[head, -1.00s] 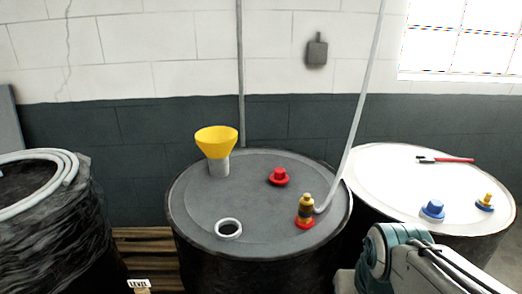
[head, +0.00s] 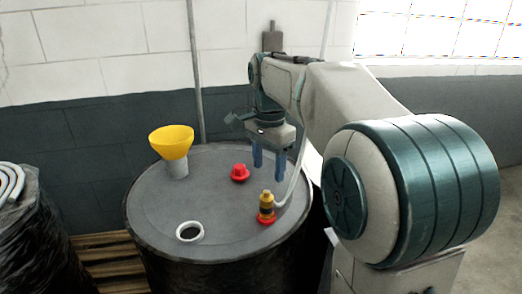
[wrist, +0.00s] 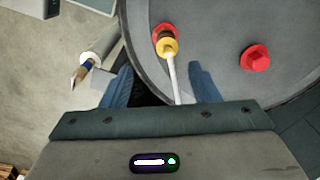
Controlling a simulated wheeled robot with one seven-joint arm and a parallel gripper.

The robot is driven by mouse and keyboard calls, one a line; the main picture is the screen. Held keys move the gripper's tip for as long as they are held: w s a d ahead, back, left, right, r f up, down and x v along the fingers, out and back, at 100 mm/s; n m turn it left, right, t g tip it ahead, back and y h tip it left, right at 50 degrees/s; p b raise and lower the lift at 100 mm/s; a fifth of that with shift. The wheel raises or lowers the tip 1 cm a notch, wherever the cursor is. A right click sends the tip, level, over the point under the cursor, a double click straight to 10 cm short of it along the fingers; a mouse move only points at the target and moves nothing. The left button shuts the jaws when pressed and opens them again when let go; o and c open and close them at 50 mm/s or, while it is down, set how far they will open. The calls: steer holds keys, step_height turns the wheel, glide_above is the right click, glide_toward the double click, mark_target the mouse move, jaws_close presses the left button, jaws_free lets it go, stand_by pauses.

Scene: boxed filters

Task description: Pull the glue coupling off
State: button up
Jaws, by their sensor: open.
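A yellow coupling with a dark band (head: 266,203) stands upright on a red fitting (head: 266,217) at the right of the grey drum lid (head: 215,235). A pale hose (head: 301,165) runs from its side and up. The wrist view shows the coupling (wrist: 168,46) from above, with the hose (wrist: 174,82) passing back between my fingers. My gripper (head: 269,160) points down, open and empty, above and apart from the coupling. In the wrist view my gripper (wrist: 161,72) has one blue finger on each side of the hose. I see no label naming the coupling as glue.
A red cap (head: 240,173), a yellow funnel (head: 171,142) and a white-rimmed opening (head: 190,231) are on the same lid. A black-wrapped drum with coiled hose (head: 12,182) stands left. A white cylinder with a blue band (wrist: 93,62) shows left in the wrist view.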

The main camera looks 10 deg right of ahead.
mark_target(267, 191)
steer(key=shift+w+r+m, duration=0.1)
steer(key=shift+w+m, duration=0.5)
steer(key=shift+w, duration=0.2)
step_height(267, 191, down, 13)
steer(key=shift+f, duration=0.1)
steer(key=c, duration=1.2)
steer(key=shift+o, duration=0.2)
steer(key=shift+r, duration=0.2)
steer(key=shift+r+p, duration=2.25)
steer(key=shift+r, duration=0.4)
